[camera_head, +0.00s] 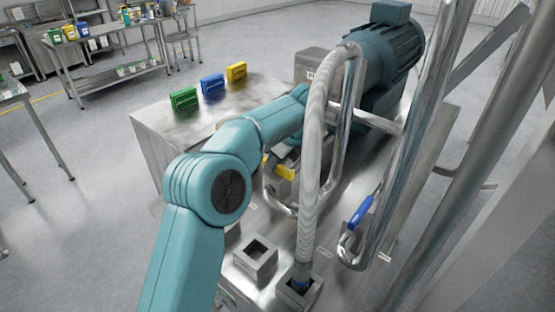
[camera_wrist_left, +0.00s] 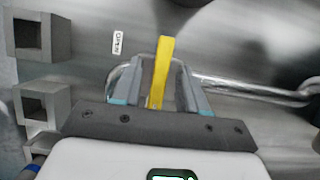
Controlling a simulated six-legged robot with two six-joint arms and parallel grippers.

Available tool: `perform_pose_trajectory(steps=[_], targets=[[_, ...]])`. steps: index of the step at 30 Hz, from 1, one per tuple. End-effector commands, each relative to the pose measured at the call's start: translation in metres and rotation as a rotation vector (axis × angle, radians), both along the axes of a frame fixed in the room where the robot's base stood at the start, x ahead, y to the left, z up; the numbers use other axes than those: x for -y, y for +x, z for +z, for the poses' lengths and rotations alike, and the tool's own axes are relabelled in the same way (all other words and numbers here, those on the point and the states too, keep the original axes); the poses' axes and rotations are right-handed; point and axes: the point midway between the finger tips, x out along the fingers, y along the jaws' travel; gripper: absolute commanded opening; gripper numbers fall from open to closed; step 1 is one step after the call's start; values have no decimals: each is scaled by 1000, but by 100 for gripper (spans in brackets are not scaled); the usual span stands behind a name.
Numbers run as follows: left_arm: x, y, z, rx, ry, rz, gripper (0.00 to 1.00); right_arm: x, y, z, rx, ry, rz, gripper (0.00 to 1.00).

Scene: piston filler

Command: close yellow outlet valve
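The yellow outlet valve handle (camera_wrist_left: 162,68) stands upright in the left wrist view, between the two fingers of my left gripper (camera_wrist_left: 164,75). The fingers are apart, with a gap on each side of the handle. In the head view, part of the yellow handle (camera_head: 286,173) shows low beside the steel pipes. My left gripper (camera_head: 283,157) is at the handle there, partly hidden by my arm and the pipes. My right gripper is in neither view.
A ribbed hose (camera_head: 315,150) and bent steel pipe stand close to the right of my left arm. A blue-handled valve (camera_head: 360,212) is further right. Square steel sockets (camera_head: 255,258) stand in front. An OPEN label (camera_wrist_left: 118,42) lies left of the yellow handle.

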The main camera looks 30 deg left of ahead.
Motion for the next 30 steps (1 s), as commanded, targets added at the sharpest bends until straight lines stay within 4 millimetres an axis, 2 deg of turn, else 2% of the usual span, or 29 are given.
perform_pose_trajectory(steps=[5,12,15,21,30], targets=[[7,1,16,4,0,-2,43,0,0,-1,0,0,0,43],[29,0,70,5,0,-1,43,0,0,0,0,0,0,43],[36,-1,87,3,0,0,43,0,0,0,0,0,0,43],[41,0,103,1,2,1,43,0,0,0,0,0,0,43],[45,-3,111,0,-1,1,43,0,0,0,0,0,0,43]])
